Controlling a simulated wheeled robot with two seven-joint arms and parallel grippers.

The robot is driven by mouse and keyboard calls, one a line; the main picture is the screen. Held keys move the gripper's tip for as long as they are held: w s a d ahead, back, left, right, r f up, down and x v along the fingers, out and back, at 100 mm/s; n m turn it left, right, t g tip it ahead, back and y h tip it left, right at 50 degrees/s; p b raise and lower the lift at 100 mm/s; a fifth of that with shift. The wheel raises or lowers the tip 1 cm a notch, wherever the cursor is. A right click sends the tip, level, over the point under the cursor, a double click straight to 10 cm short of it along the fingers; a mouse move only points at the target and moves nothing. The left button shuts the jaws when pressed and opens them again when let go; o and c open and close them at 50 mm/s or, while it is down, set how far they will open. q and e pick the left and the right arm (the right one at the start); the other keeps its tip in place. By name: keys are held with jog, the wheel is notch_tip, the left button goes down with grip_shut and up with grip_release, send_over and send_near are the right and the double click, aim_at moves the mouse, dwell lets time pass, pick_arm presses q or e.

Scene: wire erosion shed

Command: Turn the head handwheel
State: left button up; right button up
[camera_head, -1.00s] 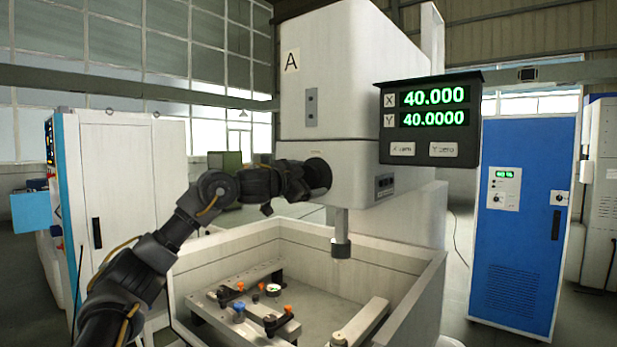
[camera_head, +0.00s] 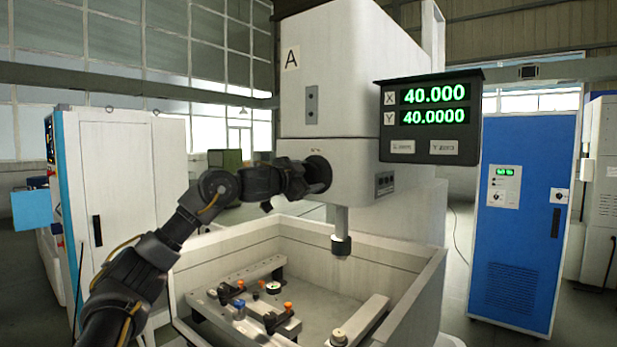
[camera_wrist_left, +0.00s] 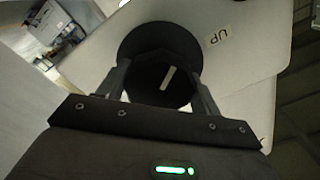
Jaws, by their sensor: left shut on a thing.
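The head handwheel (camera_head: 318,174) is a dark round wheel on the left side of the white machine head (camera_head: 350,170). In the left wrist view the black handwheel (camera_wrist_left: 150,50) has a pale bar mark on its hub, and the letters "UP" stand on the white surface beside it. My left gripper (camera_head: 304,178) reaches it from the left. In the left wrist view its two fingers (camera_wrist_left: 162,84) stand on either side of the wheel's hub, shut on it. My right gripper is not in view.
Below the head, a spindle (camera_head: 341,230) hangs over an open-topped white tank (camera_head: 225,262) holding clamps and small parts. A blue cabinet (camera_head: 520,240) stands right, a white cabinet (camera_head: 128,185) left.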

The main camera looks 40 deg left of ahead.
pick_arm(q)
jog(key=m+p, duration=0.1)
jog(key=m, duration=0.2)
jog(key=shift+m, duration=0.3)
jog(key=shift+m+p, duration=0.4)
jog(key=shift+m, duration=1.3)
jog(key=o, duration=1)
jog(key=shift+s+f, duration=0.1)
jog(key=shift+s, duration=0.2)
jog(key=s+b, duration=0.3)
jog(key=s, duration=0.7)
jog(key=shift+b, duration=0.35)
